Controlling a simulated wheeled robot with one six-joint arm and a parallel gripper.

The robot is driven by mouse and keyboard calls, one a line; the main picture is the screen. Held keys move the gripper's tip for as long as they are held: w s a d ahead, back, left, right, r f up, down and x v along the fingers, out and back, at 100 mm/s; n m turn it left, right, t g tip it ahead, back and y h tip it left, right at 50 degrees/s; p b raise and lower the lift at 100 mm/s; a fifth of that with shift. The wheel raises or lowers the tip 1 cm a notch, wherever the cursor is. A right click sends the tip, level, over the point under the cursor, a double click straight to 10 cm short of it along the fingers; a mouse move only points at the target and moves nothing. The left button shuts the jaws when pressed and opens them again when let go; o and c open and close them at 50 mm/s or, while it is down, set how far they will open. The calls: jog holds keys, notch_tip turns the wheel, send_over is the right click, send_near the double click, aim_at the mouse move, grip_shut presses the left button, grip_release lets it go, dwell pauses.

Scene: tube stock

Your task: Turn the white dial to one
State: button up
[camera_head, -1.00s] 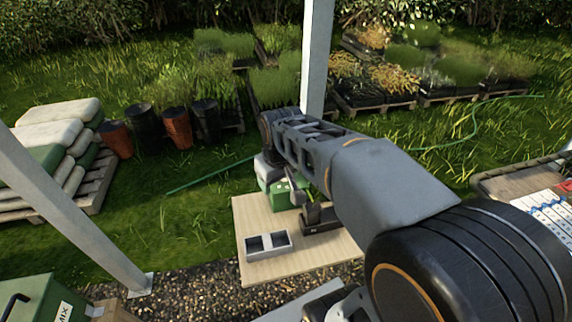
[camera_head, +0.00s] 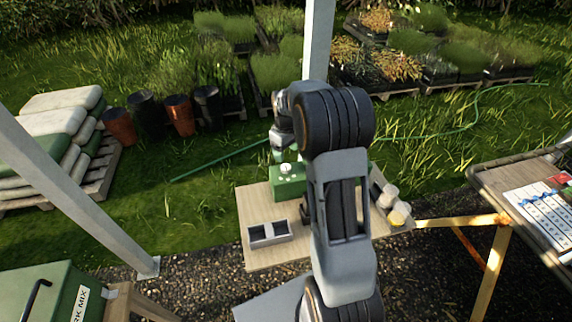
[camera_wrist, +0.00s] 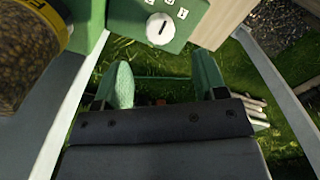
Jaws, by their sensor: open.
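The white dial (camera_wrist: 161,28) is a round knob with a dark pointer line, set on the face of a green box (camera_wrist: 118,17). Small white labels (camera_wrist: 167,4) sit beside it, too small to read. In the head view the dial (camera_head: 286,169) shows on top of the green box (camera_head: 287,188) on the wooden table. My gripper (camera_wrist: 164,80) is open and empty, its two green fingers apart. In the wrist view the dial lies above the gap between the fingertips, apart from them. In the head view my arm hides part of the box.
A grey two-compartment tray (camera_head: 269,234) stands at the table's front left. Several jars (camera_head: 399,214) are at the table's right edge; a jar with a yellow label (camera_wrist: 25,55) is near in the wrist view. Another table (camera_head: 497,185) is at right.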

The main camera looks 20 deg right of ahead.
aim_at(286, 167)
notch_tip(286, 167, down, 8)
jog(key=shift+r+p, duration=0.1)
jog(key=shift+p, duration=0.45)
jog(key=c, duration=0.9)
